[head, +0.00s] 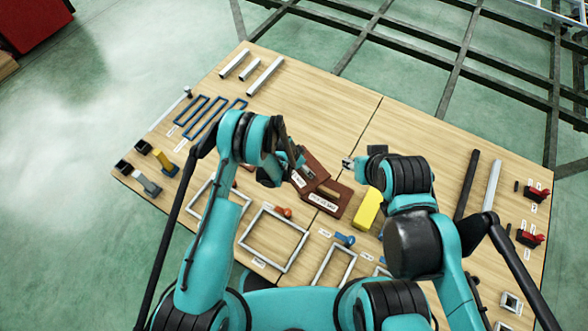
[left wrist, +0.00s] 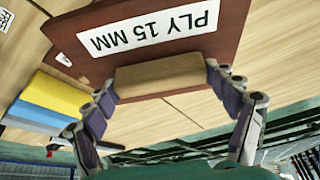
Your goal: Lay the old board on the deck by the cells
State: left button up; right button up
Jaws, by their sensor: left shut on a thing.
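My left gripper (head: 297,163) is shut on a pale wooden block (left wrist: 160,75) fixed to a brown board (head: 316,168). In the left wrist view the board (left wrist: 200,50) carries a white label reading PLY 15 MM, and the fingers sit on both ends of the block. In the head view a second brown piece (head: 338,207) with a white label and an opening lies just below the held board; whether they touch is unclear. My right gripper (head: 347,163) is to the right of the boards; its fingers are too small to read. I cannot tell which things are the cells.
A yellow block (head: 367,209) lies right of the boards. Grey rectangular frames (head: 246,243) and small tools lie along the near side of the wooden table (head: 310,100). Dark and grey bars (head: 467,185) lie at the right. The table's far middle is clear.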

pick_arm(q)
jog(key=w+a+f+b, duration=0.1)
jog(key=a+f, duration=0.1)
jog(key=w+a+f, duration=0.1)
jog(key=w+a, duration=0.1)
jog(key=w+a+f+b, duration=0.1)
jog(key=w+a+f, duration=0.1)
jog(key=a, duration=0.1)
jog(key=shift+w+f+b, duration=0.15)
jog(key=shift+f+b, duration=0.15)
jog(key=shift+b, duration=0.05)
notch_tip(320, 180, down, 4)
jog(key=shift+b, duration=1.05)
jog(key=shift+r, duration=0.1)
jog(key=o, duration=1.3)
jog(key=shift+o, duration=0.2)
